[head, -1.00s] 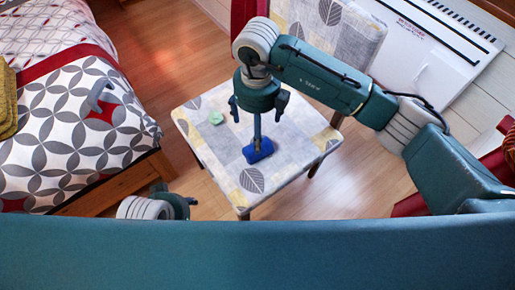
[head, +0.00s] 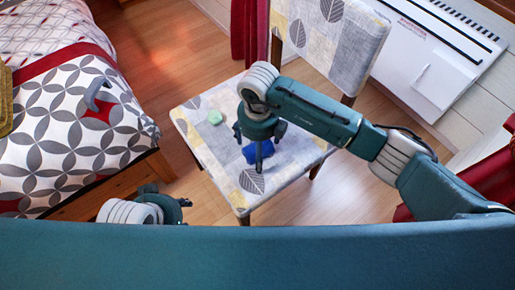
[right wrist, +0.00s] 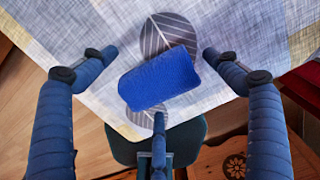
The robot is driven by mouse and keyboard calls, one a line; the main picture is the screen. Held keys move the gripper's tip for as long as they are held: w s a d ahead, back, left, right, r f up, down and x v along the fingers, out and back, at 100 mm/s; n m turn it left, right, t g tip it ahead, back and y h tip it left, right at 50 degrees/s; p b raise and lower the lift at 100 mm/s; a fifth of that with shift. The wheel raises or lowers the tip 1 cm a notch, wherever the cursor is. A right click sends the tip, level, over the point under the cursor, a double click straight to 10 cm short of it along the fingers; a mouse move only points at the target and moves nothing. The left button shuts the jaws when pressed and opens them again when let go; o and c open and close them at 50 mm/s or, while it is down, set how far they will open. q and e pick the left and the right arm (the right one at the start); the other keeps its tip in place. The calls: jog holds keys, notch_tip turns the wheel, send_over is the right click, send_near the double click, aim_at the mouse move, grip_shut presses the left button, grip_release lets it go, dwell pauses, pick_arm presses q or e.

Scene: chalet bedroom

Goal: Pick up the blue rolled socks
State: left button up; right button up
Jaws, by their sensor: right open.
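The blue rolled socks (head: 259,152) lie on the patterned chair seat (head: 212,152), partly hidden under my right gripper in the head view. In the right wrist view the blue roll (right wrist: 158,78) lies whole and tilted over a grey leaf print. My right gripper (head: 261,143) is over the socks, its fingers spread. In the right wrist view one finger is on each side of the roll and the third is at its near edge; contact cannot be told. My left gripper (head: 178,201) is low between bed and chair, away from the socks; its jaw state is unclear.
A small green item (head: 215,118) lies on the seat, left of the socks. The chair's backrest (head: 335,35) rises behind. A bed (head: 70,130) stands on the left, a white heater (head: 430,60) at back right. Bare wooden floor lies between bed and chair.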

jog(key=c, duration=1.2)
jog(key=shift+r, duration=0.15)
jog(key=shift+c, duration=0.2)
